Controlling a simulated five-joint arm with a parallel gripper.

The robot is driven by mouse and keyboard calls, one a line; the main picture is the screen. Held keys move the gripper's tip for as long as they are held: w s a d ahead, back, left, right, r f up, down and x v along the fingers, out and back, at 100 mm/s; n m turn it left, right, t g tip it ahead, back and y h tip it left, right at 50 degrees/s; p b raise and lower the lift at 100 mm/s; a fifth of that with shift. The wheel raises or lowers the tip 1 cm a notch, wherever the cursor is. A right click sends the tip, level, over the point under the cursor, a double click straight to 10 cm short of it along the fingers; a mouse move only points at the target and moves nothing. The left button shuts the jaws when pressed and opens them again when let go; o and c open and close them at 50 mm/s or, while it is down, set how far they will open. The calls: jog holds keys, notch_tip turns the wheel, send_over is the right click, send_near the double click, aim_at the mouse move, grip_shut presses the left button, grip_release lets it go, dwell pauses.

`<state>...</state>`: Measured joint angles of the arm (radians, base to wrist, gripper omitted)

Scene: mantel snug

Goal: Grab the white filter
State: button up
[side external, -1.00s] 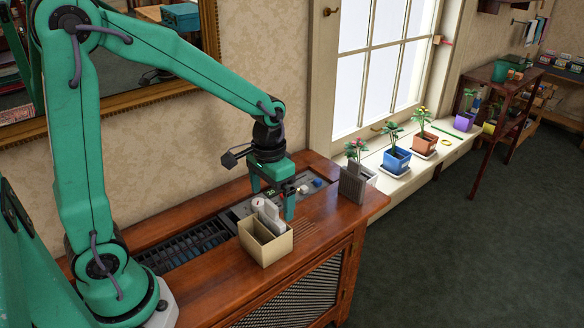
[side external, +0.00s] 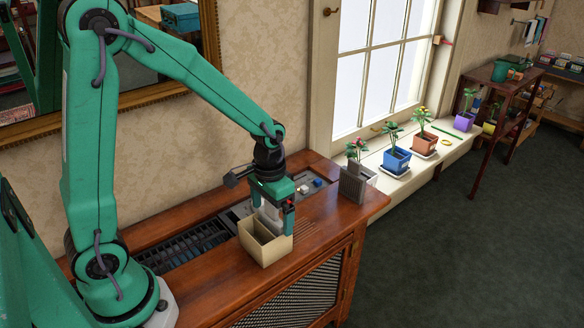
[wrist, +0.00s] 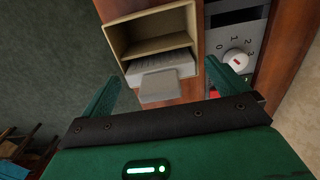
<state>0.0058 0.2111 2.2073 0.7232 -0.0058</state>
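The white filter (side external: 270,216) stands upright in a cream two-part box (side external: 266,250) on the wooden cabinet top. In the wrist view the filter (wrist: 160,87) shows its pale tab towards me and a pleated part in one compartment; the other compartment of the box (wrist: 110,42) looks empty. My gripper (side external: 274,222) is above the box, pointing down, with the filter between its fingers. In the wrist view my gripper (wrist: 172,86) is open, with a gap between each finger and the tab.
A control panel with a numbered white dial (wrist: 235,62) lies close beside the box. Potted plants (side external: 397,158) line the window sill. The cabinet's front right top (side external: 325,215) is clear.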

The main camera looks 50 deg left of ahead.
jog(key=c, duration=1.1)
jog(key=shift+r, duration=0.1)
jog(key=shift+c, duration=0.2)
jog(key=shift+r, duration=4.9)
